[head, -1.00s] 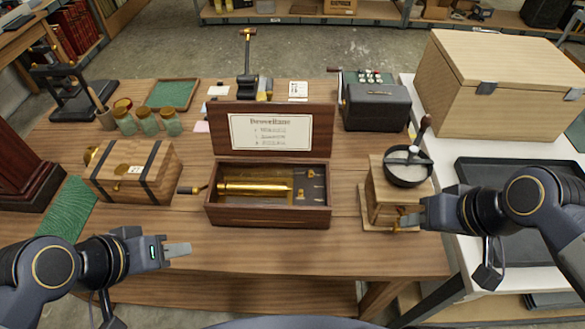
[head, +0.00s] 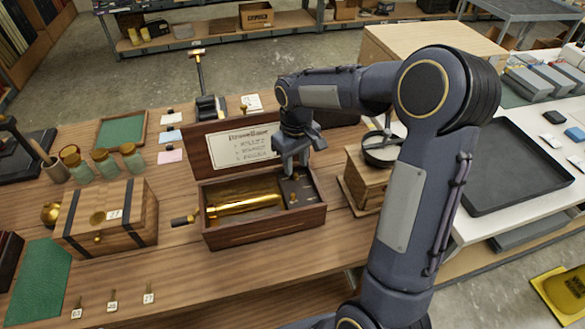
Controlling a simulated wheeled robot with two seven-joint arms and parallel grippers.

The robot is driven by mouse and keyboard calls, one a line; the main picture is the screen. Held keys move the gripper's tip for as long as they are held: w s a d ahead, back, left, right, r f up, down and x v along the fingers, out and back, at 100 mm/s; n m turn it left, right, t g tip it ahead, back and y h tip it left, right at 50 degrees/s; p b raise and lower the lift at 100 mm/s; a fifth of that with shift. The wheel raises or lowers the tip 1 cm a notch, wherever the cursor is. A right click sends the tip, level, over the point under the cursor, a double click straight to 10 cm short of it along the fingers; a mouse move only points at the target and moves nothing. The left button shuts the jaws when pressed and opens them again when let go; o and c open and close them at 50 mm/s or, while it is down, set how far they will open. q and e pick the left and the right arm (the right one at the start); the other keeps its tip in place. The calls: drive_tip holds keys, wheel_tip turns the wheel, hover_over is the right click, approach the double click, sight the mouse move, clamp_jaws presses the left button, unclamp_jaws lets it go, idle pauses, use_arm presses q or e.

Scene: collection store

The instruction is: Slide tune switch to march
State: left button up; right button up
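The music box (head: 265,234) stands open on the wooden table in the head view. Its raised lid carries a white tune card (head: 250,147). A brass cylinder (head: 243,203) lies inside, and a dark panel (head: 301,193) with small fittings fills the right end. The tune switch is too small to make out, and its setting cannot be read. My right gripper (head: 293,171) points down just above this panel. Whether it touches anything, and whether its fingers are apart, I cannot tell. My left gripper is out of view.
A banded wooden box (head: 107,222) stands left of the music box, whose crank (head: 184,220) sticks out between them. A coffee grinder (head: 367,183) stands on the right, partly behind my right arm. Tagged keys (head: 112,300) lie in front. A black tray (head: 515,165) lies farther right.

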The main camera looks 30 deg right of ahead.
sight(296, 176)
drive_tip(key=shift+f, duration=1.4)
clamp_jaws()
